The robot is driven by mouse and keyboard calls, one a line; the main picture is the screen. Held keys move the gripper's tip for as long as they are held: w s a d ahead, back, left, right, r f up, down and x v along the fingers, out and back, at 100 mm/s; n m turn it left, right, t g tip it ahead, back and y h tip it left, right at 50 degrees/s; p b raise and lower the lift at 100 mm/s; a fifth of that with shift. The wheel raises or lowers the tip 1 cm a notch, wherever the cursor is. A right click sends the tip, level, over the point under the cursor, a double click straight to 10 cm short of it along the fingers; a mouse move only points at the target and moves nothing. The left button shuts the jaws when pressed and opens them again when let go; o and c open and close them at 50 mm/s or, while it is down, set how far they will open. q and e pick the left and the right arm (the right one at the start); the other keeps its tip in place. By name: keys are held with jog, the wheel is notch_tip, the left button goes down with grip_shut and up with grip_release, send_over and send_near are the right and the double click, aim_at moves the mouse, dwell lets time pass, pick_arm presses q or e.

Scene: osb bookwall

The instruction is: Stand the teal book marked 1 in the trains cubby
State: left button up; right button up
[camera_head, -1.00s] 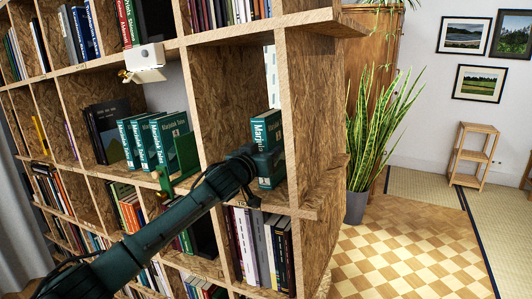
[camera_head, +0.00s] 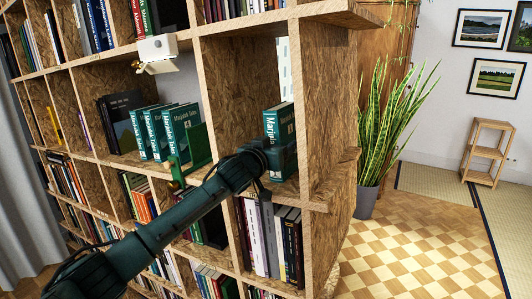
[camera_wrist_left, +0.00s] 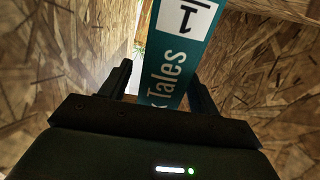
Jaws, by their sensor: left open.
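The teal book marked 1 (camera_head: 280,122) stands upright in the right-end cubby, its white-lettered spine facing out. In the left wrist view its spine (camera_wrist_left: 178,65) shows the number 1 and "Tales" between the two fingers. My left gripper (camera_head: 278,158) is open, with its fingers on either side of the book's spine; I cannot tell if they touch it. Part of the book is hidden behind the gripper. Other teal books (camera_head: 160,132) stand in the cubby to the left, beside a green bookend (camera_head: 198,148). I see no readable trains label. My right gripper is not in view.
A wooden upright panel (camera_head: 240,100) separates the two cubbies. A white box with a brass part (camera_head: 157,48) hangs at the top of the left cubby. Dark books (camera_head: 118,118) stand at its left. Shelves below hold more books (camera_head: 270,235). A potted plant (camera_head: 385,140) stands right.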

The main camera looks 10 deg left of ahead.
pick_arm(q)
jog(key=shift+s+a, duration=0.15)
jog(key=shift+s, duration=0.35)
jog(key=b+v, duration=0.2)
jog(key=v, duration=1)
jog(key=shift+r+b, duration=0.2)
jog(key=shift+b, duration=0.2)
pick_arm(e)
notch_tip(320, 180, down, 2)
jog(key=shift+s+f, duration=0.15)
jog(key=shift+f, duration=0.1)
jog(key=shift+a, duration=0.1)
